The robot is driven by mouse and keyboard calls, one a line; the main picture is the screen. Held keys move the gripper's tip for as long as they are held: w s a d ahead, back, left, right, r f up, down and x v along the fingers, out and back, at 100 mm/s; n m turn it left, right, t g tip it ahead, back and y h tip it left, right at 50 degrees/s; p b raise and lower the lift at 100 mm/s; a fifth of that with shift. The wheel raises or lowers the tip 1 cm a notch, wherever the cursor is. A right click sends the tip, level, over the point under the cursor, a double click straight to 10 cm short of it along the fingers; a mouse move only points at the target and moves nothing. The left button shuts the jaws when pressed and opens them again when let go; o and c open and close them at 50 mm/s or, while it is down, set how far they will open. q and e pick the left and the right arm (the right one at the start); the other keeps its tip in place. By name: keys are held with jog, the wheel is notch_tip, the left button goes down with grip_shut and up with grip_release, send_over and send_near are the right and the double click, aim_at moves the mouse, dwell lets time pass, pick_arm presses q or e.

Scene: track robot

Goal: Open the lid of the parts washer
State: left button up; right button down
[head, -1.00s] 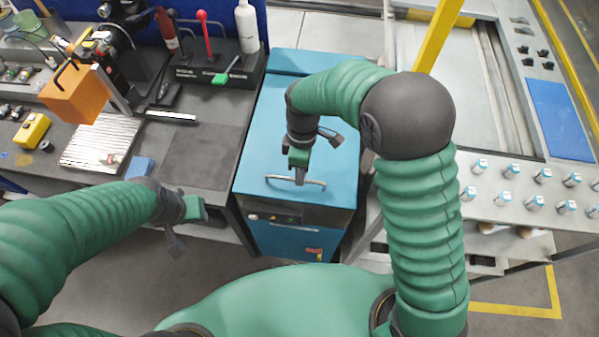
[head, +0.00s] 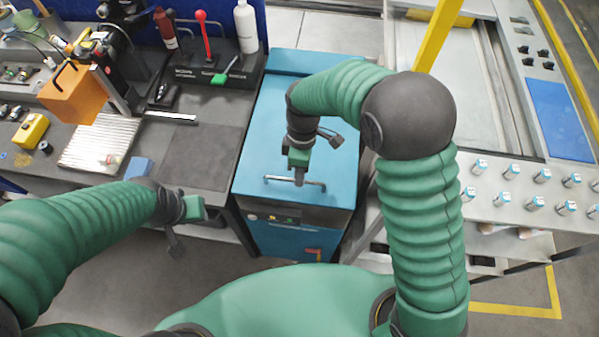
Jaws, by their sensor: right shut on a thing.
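The parts washer is a blue cabinet (head: 285,238) with a dark control strip at the front, seen in the middle of the head view. Its blue lid (head: 262,150) lies flat and closed on top. A metal bar handle (head: 274,178) runs across the lid near its front edge. My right gripper (head: 299,181) points down at the middle of this handle and is shut on it. My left gripper (head: 186,222) hangs in front of the workbench, left of the washer, apart from it. Its fingers are seen too poorly to tell their opening.
A grey workbench (head: 190,160) stands directly left of the washer, with an orange box (head: 76,97), a white bottle (head: 246,27) and a red-handled lever (head: 204,35). A grey table (head: 500,215) with several blue-topped parts stands at the right. Floor shows in front of the washer.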

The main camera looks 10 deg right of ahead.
jog(key=shift+d, duration=0.35)
